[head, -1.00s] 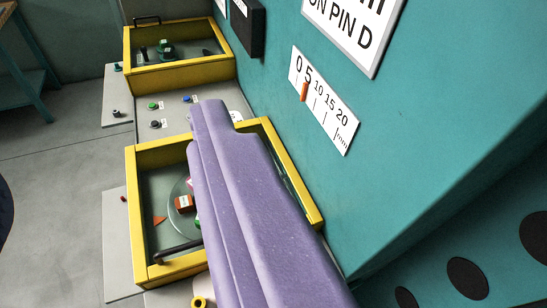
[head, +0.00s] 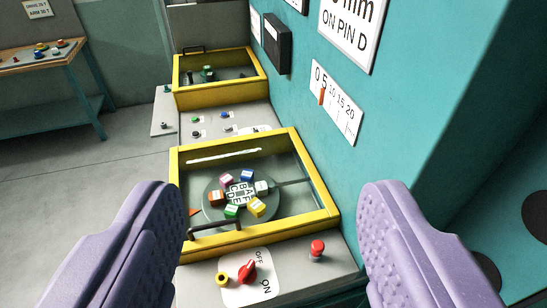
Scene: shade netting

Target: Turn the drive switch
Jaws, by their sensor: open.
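The red rotary switch (head: 247,271) sits on a white plate (head: 236,292) marked OFF and ON, on the grey panel in front of the near yellow-framed box. Its narrow end points up and right, close to the word OFF. The two purple fingers of my gripper (head: 272,195) stand wide apart at the left and right of the picture, with nothing between them. The switch shows in the gap between them, left of the middle and low in the view. Neither finger appears to touch it.
A yellow key-like ring (head: 222,279) is left of the switch and a red button (head: 317,250) right of it. Behind is the yellow-framed box (head: 325,213) with a black handle (head: 216,229) and coloured blocks inside. A teal wall (head: 420,90) bounds the right.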

